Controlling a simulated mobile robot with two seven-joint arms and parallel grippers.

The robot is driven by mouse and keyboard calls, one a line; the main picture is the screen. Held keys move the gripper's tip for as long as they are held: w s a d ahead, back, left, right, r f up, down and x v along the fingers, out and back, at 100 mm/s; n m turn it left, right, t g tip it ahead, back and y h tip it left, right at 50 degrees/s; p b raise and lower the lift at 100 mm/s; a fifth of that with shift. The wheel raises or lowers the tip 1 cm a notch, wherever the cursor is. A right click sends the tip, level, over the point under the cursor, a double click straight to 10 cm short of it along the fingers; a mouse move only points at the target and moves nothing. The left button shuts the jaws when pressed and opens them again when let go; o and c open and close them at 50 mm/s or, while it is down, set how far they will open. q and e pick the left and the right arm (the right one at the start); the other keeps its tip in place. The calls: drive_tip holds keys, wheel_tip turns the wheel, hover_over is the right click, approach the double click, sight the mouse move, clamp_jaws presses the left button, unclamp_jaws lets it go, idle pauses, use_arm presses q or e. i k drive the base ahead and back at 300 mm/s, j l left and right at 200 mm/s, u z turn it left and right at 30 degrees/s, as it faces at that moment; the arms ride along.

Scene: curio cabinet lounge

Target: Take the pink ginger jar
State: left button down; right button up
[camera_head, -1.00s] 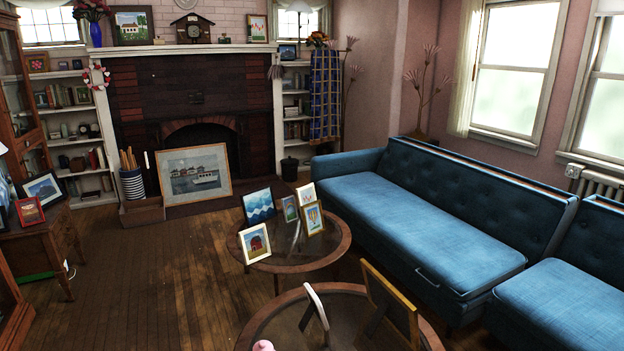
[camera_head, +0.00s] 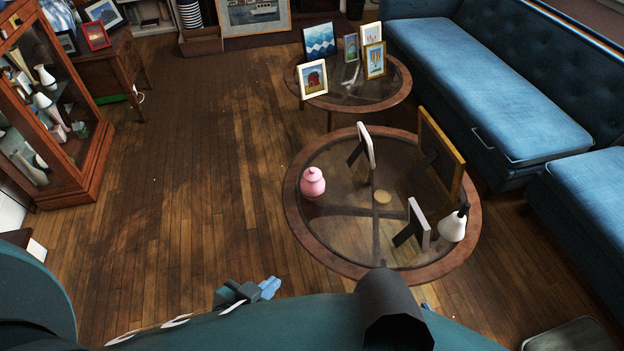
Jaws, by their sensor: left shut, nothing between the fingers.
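The pink ginger jar (camera_head: 313,182), with a rounded lid and knob, stands upright on the left part of the near round glass-topped table (camera_head: 293,208). Nothing touches it. My left gripper (camera_head: 269,288) shows small at the bottom edge, with blue fingertips. It is shut and empty, well short of the jar in the picture, over the floor. My right gripper cannot be made out.
The near table also holds a white vase with a dark top (camera_head: 453,225), a large gold frame (camera_head: 441,155) and white frames. Behind is a second table with several pictures. A blue sofa (camera_head: 480,80) stands right, a glass cabinet (camera_head: 88,170) left. Wooden floor is clear between.

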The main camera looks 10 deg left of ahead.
sight(312, 185)
drive_tip(key=j+z, duration=0.2)
drive_tip(key=z, duration=0.25)
drive_tip(key=j+z, duration=0.55)
drive_tip(key=z, duration=0.3)
drive_tip(key=j+z, duration=0.15)
drive_tip(key=j, duration=0.2)
drive_tip(key=k+j+z, duration=0.15)
drive_tip(key=j, duration=0.2)
drive_tip(key=k+j+z, duration=0.15)
drive_tip(key=j, duration=0.2)
drive_tip(key=k+j, duration=0.1)
drive_tip(key=j, duration=0.25)
drive_tip(key=j+z, duration=0.1)
drive_tip(key=j, duration=0.25)
drive_tip(key=k+j, duration=0.15)
drive_tip(key=j, duration=0.15)
drive_tip(key=i+j, duration=0.45)
drive_tip(key=i, duration=0.2)
